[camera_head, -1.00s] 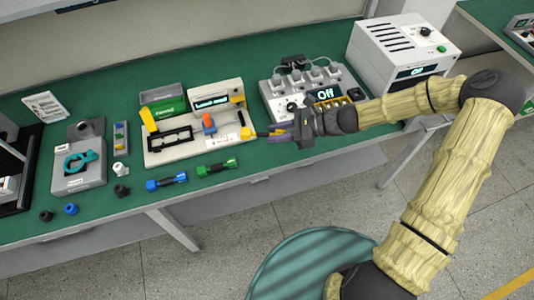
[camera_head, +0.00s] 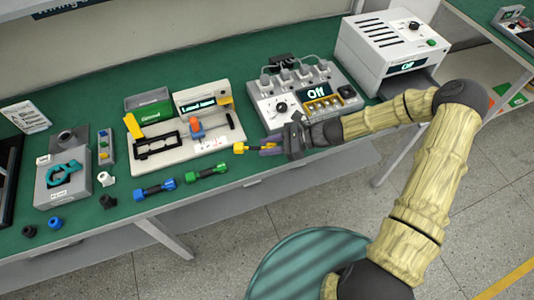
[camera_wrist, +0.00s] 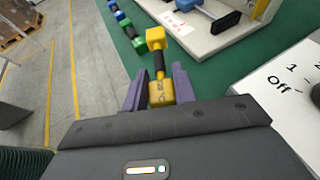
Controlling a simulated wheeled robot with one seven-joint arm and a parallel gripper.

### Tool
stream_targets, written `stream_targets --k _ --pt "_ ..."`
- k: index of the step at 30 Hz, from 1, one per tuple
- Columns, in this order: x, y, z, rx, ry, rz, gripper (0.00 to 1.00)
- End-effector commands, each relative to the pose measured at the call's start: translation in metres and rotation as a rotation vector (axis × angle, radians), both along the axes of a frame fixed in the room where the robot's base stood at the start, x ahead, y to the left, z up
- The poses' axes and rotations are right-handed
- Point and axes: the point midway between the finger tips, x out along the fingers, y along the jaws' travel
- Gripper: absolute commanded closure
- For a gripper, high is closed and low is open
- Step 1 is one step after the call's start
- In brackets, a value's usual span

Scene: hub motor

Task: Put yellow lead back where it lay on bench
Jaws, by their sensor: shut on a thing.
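The yellow lead (camera_wrist: 157,68), with yellow ends and a black middle, is between the two purple fingers of my gripper (camera_wrist: 160,90) in the wrist view. In the head view, the lead (camera_head: 241,148) points left from my gripper (camera_head: 268,149), near the bench's front edge. My gripper is shut on it. The green bench (camera_head: 225,173) lies below and behind. A green lead (camera_head: 206,173) and a blue lead (camera_head: 154,191) lie on the bench to the left, in a row along the front. I cannot tell the gap between the yellow lead and the bench.
A white fixture (camera_head: 160,155) with an orange-and-blue part stands behind the leads. A grey unit (camera_head: 262,100) reading "Off" stands behind my gripper. A white oven-like box (camera_head: 375,70) is at back right. Small caps lie at left.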

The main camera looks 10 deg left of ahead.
Motion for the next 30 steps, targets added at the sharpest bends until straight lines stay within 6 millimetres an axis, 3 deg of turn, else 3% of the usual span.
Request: stream_targets --k 11,21,28,29,30 --pt "-0.001 0.002 -0.007 0.000 -0.001 0.005 1.00" --pt "-0.002 0.003 -0.046 0.000 0.000 0.006 1.00" --pt "0.000 0.001 -0.048 -0.002 -0.001 0.003 1.00" --pt "0.000 0.001 -0.048 -0.002 -0.001 0.003 0.69" --pt "0.000 0.001 -0.048 -0.002 -0.001 0.003 0.61"
